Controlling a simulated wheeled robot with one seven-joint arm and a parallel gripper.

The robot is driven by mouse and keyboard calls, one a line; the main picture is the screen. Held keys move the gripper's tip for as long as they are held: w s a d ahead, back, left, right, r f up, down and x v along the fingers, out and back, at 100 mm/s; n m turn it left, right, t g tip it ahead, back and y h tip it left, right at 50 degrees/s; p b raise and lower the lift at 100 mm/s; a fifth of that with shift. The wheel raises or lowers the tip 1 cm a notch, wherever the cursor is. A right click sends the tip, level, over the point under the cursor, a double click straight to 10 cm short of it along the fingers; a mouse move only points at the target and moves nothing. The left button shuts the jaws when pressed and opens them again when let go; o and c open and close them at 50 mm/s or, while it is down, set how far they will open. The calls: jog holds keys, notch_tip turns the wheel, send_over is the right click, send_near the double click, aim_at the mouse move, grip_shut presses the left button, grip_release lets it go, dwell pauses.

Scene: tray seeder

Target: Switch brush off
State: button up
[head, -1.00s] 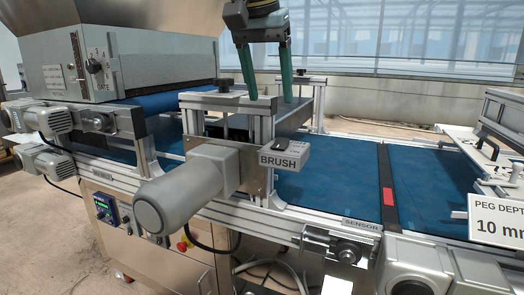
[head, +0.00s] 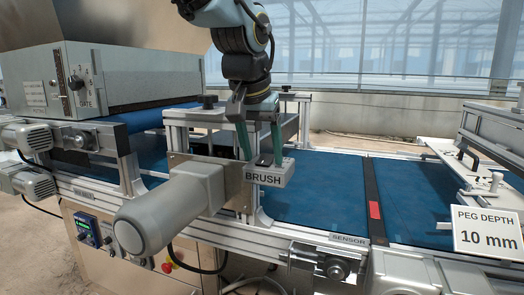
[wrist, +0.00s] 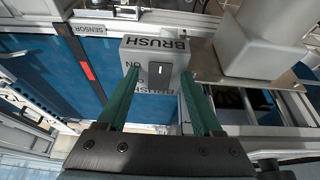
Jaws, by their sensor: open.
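The brush switch box (head: 268,174) is a small grey box labelled BRUSH, mounted beside the brush motor (head: 160,205). A dark rocker switch (head: 264,160) sits on its top. In the wrist view the box (wrist: 136,58) shows the black rocker (wrist: 159,75) with a white mark, the word ON to its left, and lettering partly hidden below. My gripper (head: 262,150) points down over the box with its green fingers spread. In the wrist view my gripper's fingertips (wrist: 158,72) lie on either side of the rocker, with nothing between them in grip. Contact cannot be told.
A metal frame (head: 210,115) stands close behind and left of the box. The blue conveyor belt (head: 315,185) runs to the right, with the sensor label (head: 348,240) on its near rail. A grey hopper (head: 120,85) stands at the left. Air above the right belt is free.

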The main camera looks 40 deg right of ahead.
grip_shut()
dwell(0.5)
